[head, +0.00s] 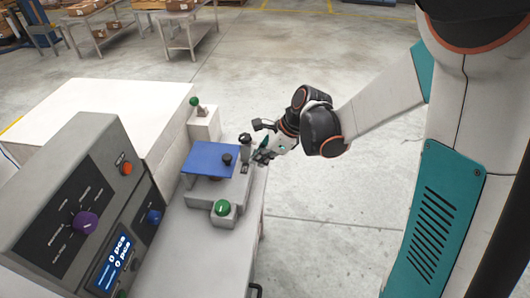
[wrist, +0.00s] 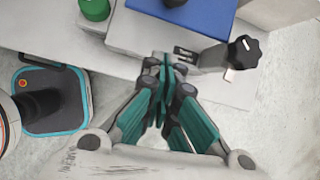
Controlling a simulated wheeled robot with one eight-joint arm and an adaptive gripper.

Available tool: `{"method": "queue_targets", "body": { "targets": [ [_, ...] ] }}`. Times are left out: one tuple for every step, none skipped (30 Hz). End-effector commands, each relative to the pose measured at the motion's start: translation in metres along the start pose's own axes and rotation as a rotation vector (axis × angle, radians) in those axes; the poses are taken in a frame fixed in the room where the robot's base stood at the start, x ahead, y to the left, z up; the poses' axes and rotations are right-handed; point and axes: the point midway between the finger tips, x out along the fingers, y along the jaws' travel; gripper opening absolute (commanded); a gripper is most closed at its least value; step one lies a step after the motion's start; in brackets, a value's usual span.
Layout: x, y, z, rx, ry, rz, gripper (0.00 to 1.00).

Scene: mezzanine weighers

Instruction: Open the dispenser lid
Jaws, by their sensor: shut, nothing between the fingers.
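The dispenser (head: 233,190) is a grey box at the bench's right edge. Its flat blue lid (head: 205,158) lies over the top, with a black knob (head: 227,159) near its right edge. The lid also shows at the top of the wrist view (wrist: 205,14), partly cut off. My gripper (head: 262,157) is just right of the dispenser. In the wrist view my gripper (wrist: 165,66) has its teal fingers together and empty, beside the grey wall and below the lid's edge. I cannot tell whether the fingertips touch the wall.
A black dial (wrist: 243,52) on a bracket sticks out close to my fingers. A green button (head: 222,208) sits on the dispenser's front. A control console (head: 85,200) stands at left, and a white post with a green knob (head: 194,102) behind. The floor at right is clear.

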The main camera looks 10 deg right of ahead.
Motion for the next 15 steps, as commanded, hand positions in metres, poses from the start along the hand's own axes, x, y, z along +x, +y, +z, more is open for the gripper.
{"method": "queue_targets", "body": {
  "targets": [
    [0.012, 0.000, -0.001, -0.002, 0.000, 0.001, 0.00],
    [0.018, 0.000, -0.001, -0.002, 0.000, 0.001, 0.00],
    [0.025, 0.000, 0.000, -0.002, 0.000, 0.001, 0.00],
    [0.029, 0.000, -0.001, -0.002, 0.000, 0.001, 0.00],
    [0.034, 0.000, -0.001, -0.002, 0.000, 0.001, 0.00],
    [0.041, 0.000, -0.001, -0.002, 0.000, 0.001, 0.00],
    [0.045, 0.000, 0.000, -0.002, 0.000, 0.001, 0.00],
    [0.050, 0.001, 0.000, -0.002, 0.000, 0.001, 0.00],
    [0.047, 0.001, 0.006, -0.002, -0.001, 0.001, 0.00],
    [0.044, 0.001, 0.010, -0.002, -0.001, 0.001, 0.00],
    [0.043, 0.001, 0.014, -0.002, -0.001, 0.000, 0.00],
    [0.041, 0.001, 0.019, -0.003, 0.000, 0.000, 0.00],
    [0.040, 0.001, 0.022, -0.003, 0.000, 0.001, 0.00],
    [0.038, 0.001, 0.025, -0.003, 0.000, 0.001, 0.00],
    [0.037, 0.000, 0.029, -0.002, 0.000, 0.000, 0.00]
  ]
}}
